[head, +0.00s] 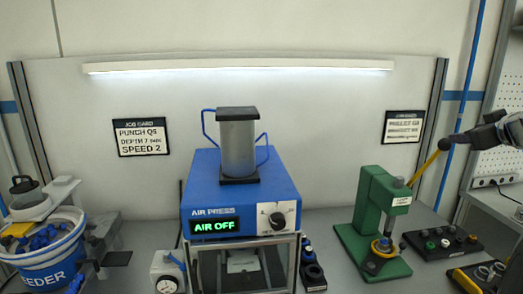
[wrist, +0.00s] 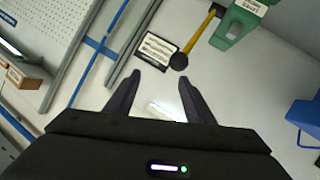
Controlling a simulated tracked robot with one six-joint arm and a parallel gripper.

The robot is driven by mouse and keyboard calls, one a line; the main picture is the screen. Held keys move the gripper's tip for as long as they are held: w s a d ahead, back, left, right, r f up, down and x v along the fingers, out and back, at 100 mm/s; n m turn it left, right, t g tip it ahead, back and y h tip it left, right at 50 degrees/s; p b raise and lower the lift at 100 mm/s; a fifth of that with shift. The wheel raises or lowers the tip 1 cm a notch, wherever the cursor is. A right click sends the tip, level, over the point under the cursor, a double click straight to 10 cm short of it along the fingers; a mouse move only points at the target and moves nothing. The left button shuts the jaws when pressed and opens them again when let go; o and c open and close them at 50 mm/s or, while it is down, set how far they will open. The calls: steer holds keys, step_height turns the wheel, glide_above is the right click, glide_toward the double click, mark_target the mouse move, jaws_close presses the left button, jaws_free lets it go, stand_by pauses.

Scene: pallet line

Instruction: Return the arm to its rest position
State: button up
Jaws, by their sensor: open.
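My gripper (head: 470,137) is at the right edge of the head view, raised beside the upper end of the green press's yellow lever. In the wrist view its two dark fingers (wrist: 158,80) are spread with nothing held between them. The lever's black knob (wrist: 179,61) shows just past the fingertips in the wrist view; whether a finger touches it I cannot tell. The green press (head: 373,215) stands on the bench at the right, its lever (head: 425,168) slanting up to the right. Most of my arm is out of view.
The blue air press (head: 240,195), its display reading AIR OFF, stands mid-bench. The feeder bucket (head: 45,250) is at left, a gauge box (head: 168,272) nearer the middle. A dark tray of knobs (head: 443,243) lies right of the green press. A blue pipe (head: 470,80) runs behind my gripper.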

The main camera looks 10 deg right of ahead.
steer(key=s+d+f+m+g+h, duration=0.2)
steer(key=s+d+m+h, duration=0.25)
steer(key=h, duration=0.25)
steer(key=s+a+f+g, duration=0.4)
steer(key=s+a+f, duration=0.1)
steer(key=a+f, duration=0.2)
steer(key=s+a+f+g+y, duration=0.1)
steer(key=s+a+f+y, duration=0.2)
steer(key=a+f, duration=0.55)
steer(key=s+a+f+g+y, duration=0.1)
steer(key=s+a+f+y, duration=0.3)
steer(key=a, duration=0.7)
steer(key=s+a+f+n+y, duration=0.1)
steer(key=s+a+f, duration=0.1)
steer(key=a, duration=0.7)
steer(key=s+a+f+n+y, duration=0.1)
steer(key=s+a+f+y, duration=0.1)
steer(key=a, duration=0.6)
steer(key=s+a+f+n+y, duration=0.2)
steer(key=s+a+f, duration=0.1)
steer(key=a, duration=0.6)
steer(key=shift+a, duration=0.3)
steer(key=shift+c, duration=0.4)
